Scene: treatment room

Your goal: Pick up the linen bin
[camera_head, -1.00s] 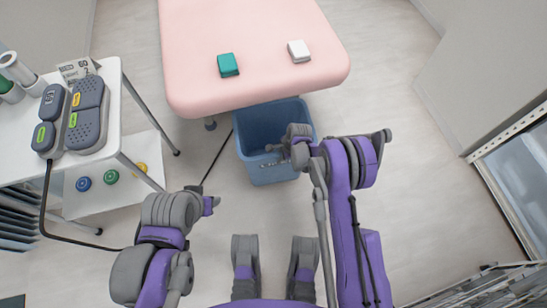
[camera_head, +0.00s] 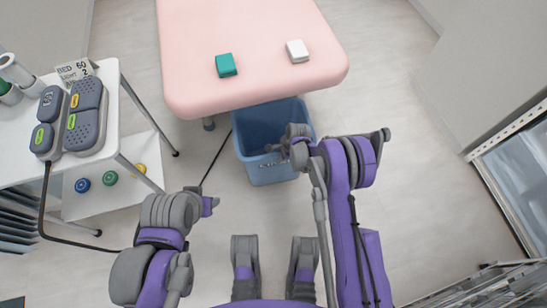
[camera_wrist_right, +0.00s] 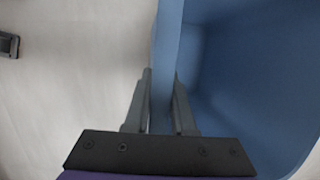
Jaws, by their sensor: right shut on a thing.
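The linen bin (camera_head: 272,173) is a blue open-topped tub on the floor, partly under the front edge of the pink couch. My right gripper (camera_head: 274,155) is at the bin's near rim. In the right wrist view, the fingers of my right gripper (camera_wrist_right: 161,108) lie on either side of the bin wall (camera_wrist_right: 165,60) and are shut on it. The inside of the bin looks empty where it shows. My left arm is at the lower left, away from the bin; its fingers (camera_head: 212,203) are too small to tell open from shut.
The pink couch (camera_head: 250,95) overhangs the bin's far side and carries a green block (camera_head: 226,65) and a white block (camera_head: 297,51). A white trolley (camera_head: 110,120) with dark devices stands left. A black cable (camera_head: 215,160) runs along the floor left of the bin. Floor to the right is clear.

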